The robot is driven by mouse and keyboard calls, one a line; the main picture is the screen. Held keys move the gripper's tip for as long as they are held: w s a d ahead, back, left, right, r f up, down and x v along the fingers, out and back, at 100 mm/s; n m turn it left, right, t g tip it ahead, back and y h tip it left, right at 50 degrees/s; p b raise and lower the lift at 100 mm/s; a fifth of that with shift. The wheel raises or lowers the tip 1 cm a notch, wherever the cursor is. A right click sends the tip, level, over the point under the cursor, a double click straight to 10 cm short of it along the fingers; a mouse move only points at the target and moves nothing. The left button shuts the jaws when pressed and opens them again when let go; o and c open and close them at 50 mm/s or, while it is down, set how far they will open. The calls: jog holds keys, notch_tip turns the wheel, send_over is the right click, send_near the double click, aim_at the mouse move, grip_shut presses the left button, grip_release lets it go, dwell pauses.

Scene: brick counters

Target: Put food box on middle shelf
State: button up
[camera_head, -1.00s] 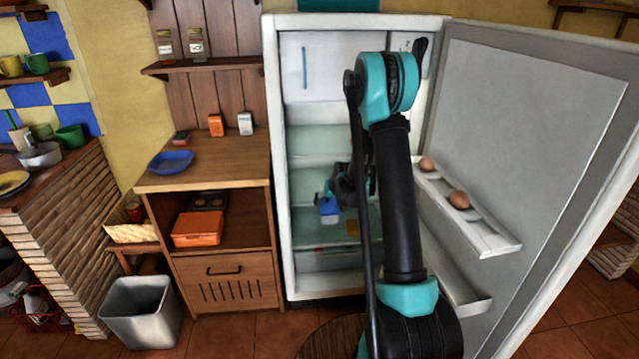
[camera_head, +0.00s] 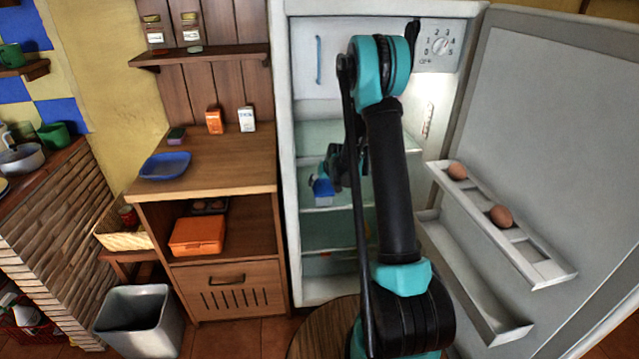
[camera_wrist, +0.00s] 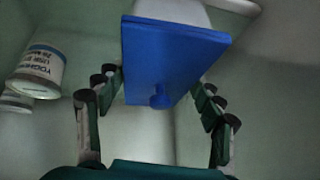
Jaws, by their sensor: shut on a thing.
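The food box (camera_head: 323,190), with a blue lid and a white body, is inside the open fridge (camera_head: 292,150). My gripper (camera_head: 322,179) is shut on it. In the wrist view, the blue lid and its knob (camera_wrist: 172,55) face the camera, with a finger of my gripper (camera_wrist: 160,85) at each side. The fridge's middle shelf (camera_head: 335,208) has its front edge just below the box in the head view. I cannot tell whether the box touches the shelf. My arm hides the fridge's right part.
A yogurt cup (camera_wrist: 41,71) shows at the left in the wrist view. The open fridge door (camera_head: 545,140) stands on the right with two eggs in its rack (camera_head: 520,250). A wooden cabinet (camera_head: 240,185) adjoins the fridge's left side.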

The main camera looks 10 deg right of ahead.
jog(key=shift+f, duration=0.25)
jog(key=shift+f, duration=0.1)
jog(key=o, duration=1.2)
